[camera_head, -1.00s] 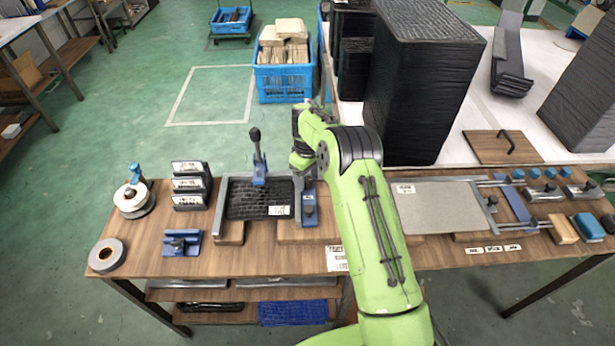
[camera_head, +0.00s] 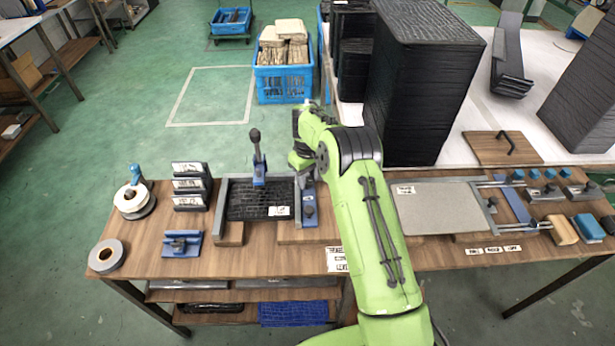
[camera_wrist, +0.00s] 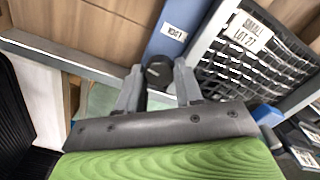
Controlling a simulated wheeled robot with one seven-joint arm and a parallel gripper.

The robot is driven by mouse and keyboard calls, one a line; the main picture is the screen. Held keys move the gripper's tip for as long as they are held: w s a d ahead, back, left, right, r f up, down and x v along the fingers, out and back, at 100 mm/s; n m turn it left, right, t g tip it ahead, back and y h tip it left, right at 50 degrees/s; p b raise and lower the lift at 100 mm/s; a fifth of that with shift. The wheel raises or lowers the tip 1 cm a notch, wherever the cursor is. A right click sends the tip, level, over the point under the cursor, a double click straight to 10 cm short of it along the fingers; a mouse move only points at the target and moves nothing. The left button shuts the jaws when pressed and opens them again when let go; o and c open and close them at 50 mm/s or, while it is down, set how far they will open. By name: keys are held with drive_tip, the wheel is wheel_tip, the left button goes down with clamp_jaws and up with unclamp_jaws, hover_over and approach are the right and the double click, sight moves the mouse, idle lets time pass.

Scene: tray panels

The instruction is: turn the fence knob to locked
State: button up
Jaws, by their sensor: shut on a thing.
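The dark fence knob (camera_wrist: 158,72) sits between the two grey fingers of my gripper (camera_wrist: 158,86) in the wrist view. The fingers are shut on it from both sides. A blue fence bar (camera_wrist: 178,28) with a small white label runs up from beside the knob; it also shows in the head view (camera_head: 309,214). In the head view my green arm reaches over the bench, and its wrist hides the fingers and the gripped knob. I cannot tell the knob's exact turn.
A black mesh panel (camera_wrist: 243,70) with a white label lies in a grey frame beside the bar. A black-topped lever (camera_head: 256,150) stands upright at the frame's far edge. A tall black stack (camera_head: 425,90) rises behind the arm.

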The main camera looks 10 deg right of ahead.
drive_tip(key=m, duration=0.4)
drive_tip(key=shift+m, duration=0.3)
drive_tip(key=m, duration=0.3)
drive_tip(key=shift+m, duration=0.3)
drive_tip(key=m, duration=0.4)
drive_tip(key=shift+m+b, duration=0.35)
drive_tip(key=shift+m, duration=1.45)
drive_tip(key=o, duration=1)
drive_tip(key=shift+o, duration=0.2)
wheel_tip(320, 180, up, 16)
drive_tip(key=p, duration=0.3)
drive_tip(key=shift+p, duration=0.3)
